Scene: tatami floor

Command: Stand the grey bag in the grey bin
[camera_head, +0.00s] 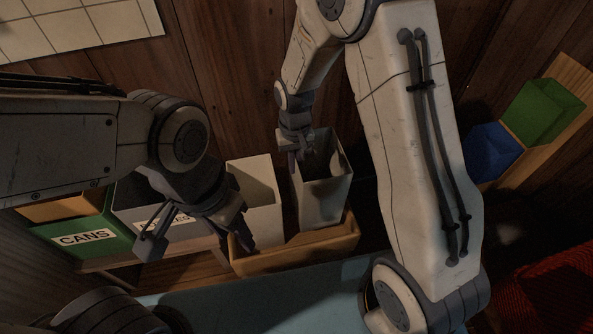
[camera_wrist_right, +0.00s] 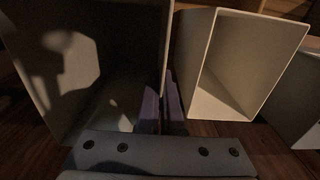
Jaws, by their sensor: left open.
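The grey bag (camera_head: 324,205) is an open-topped upright bag at the tan crate (camera_head: 300,258) in the head view. In the right wrist view the grey bag (camera_wrist_right: 35,60) fills the left side, mouth toward the camera. My right gripper (camera_head: 297,160) is at its left rim. In the wrist view my right gripper (camera_wrist_right: 163,108) has a finger on each side of the bag's wall, close together on it. The grey bin (camera_head: 130,208), with a partly hidden white label, stands left of the crate. My left gripper (camera_head: 200,246) is open and empty in front of that bin, hiding part of it.
A pale bag (camera_head: 255,190) stands left of the grey bag; it also shows in the wrist view (camera_wrist_right: 250,60). A green bin (camera_head: 80,240) labelled CANS is at far left. Blue (camera_head: 492,150) and green (camera_head: 541,112) containers are at right. A blue-grey surface (camera_head: 260,300) lies in front.

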